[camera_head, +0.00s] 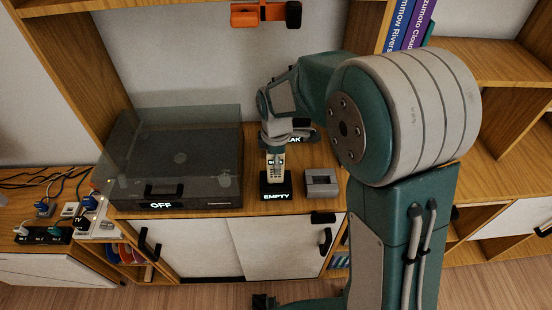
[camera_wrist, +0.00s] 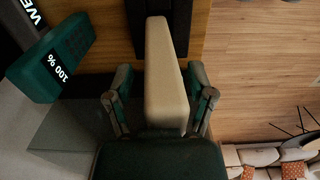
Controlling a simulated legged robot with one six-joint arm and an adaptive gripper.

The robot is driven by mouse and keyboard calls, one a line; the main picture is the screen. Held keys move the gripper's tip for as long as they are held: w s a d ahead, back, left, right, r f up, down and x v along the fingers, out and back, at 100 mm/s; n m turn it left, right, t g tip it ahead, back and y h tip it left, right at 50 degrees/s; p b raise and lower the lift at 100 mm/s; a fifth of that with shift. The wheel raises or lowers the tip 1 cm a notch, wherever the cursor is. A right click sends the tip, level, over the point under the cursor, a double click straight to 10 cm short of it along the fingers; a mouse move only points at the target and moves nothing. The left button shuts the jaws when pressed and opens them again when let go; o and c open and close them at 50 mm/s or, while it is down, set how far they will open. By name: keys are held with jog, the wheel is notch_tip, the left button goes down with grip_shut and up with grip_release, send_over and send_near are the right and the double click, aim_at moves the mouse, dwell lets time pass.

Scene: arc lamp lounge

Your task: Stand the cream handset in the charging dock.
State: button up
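The cream handset (camera_head: 275,164) is upright, keypad facing the head camera, directly over the black charging dock (camera_head: 268,189), whose label reads EMPTY. I cannot tell whether its lower end touches the dock. My gripper (camera_head: 272,143) is at its upper end, pointing down. In the wrist view the handset (camera_wrist: 166,75) lies between the two fingers of my gripper (camera_wrist: 160,100), which appears shut on it, though a narrow gap shows beside the left finger. Part of the dark dock (camera_wrist: 185,25) shows beyond the handset.
A grey block (camera_head: 321,184) stands right of the dock. A smoky-covered box (camera_head: 175,165) marked OFF is at left. A label ending in EAK (camera_head: 297,139) shows behind my gripper. A teal block (camera_wrist: 52,58) reading 100 % is left in the wrist view. An orange item (camera_head: 265,15) hangs above.

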notch_tip(320, 180, up, 8)
jog(key=shift+f, duration=0.15)
jog(key=shift+s+d+r, duration=0.1)
jog(key=shift+d+r, duration=0.1)
jog(key=shift+r, duration=0.05)
jog(key=s+d+r+m+t, duration=0.2)
jog(key=s+d+r+m, duration=0.1)
jog(key=s+m, duration=0.3)
jog(key=s+d+r+m+t, duration=0.1)
jog(key=s+d+r+m, duration=0.2)
jog(key=s+d+m, duration=0.2)
jog(key=s+d+r+m+t, duration=0.2)
jog(key=s+d+r+m, duration=0.1)
jog(key=s+m, duration=0.4)
jog(key=shift+s+d+t, duration=0.3)
jog(key=shift+s+d, duration=0.45)
jog(key=shift+s, duration=0.55)
